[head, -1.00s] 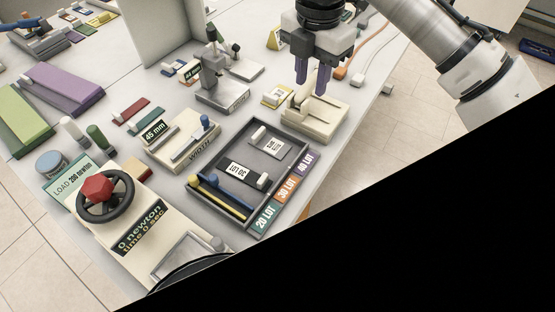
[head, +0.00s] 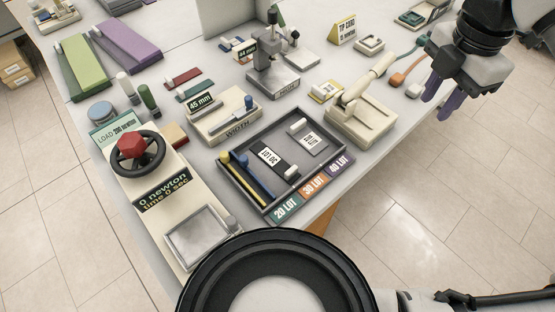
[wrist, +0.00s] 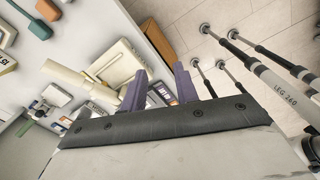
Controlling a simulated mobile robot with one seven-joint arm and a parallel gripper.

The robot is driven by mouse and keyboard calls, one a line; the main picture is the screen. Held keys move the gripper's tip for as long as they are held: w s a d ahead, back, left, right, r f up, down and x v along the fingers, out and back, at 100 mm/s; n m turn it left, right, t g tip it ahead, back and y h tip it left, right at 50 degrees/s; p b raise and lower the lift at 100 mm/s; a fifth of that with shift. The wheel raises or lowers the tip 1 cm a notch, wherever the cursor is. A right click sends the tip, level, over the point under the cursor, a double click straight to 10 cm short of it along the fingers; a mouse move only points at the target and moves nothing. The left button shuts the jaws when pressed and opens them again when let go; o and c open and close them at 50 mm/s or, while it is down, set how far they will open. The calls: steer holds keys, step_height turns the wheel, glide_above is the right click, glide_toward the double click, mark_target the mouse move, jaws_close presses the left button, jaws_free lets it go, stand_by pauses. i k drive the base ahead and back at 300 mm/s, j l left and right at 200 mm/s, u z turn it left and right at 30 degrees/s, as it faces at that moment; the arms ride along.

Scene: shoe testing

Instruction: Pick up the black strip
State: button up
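The black strip (head: 281,167) lies in the dark grey tray (head: 238,188). My gripper (head: 441,106) is to the upper right of the tray, past the table's right edge. Its two purple fingers are apart with nothing between them, well away from the strip. The fingers also show in the wrist view (wrist: 162,89), where I cannot make out the black strip.
A cream lever press (head: 362,120) stands between the tray and my gripper. A yellow and a blue stick lie in the tray's left part. A width gauge (head: 222,121) and a force tester with a red-hubbed wheel (head: 138,152) stand left. Floor lies right of the table.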

mark_target(290, 175)
steer(key=k+l+u, duration=0.15)
steer(key=u, duration=0.2)
steer(key=k+l+u, duration=0.1)
steer(key=k+u, duration=0.25)
steer(key=i, duration=0.1)
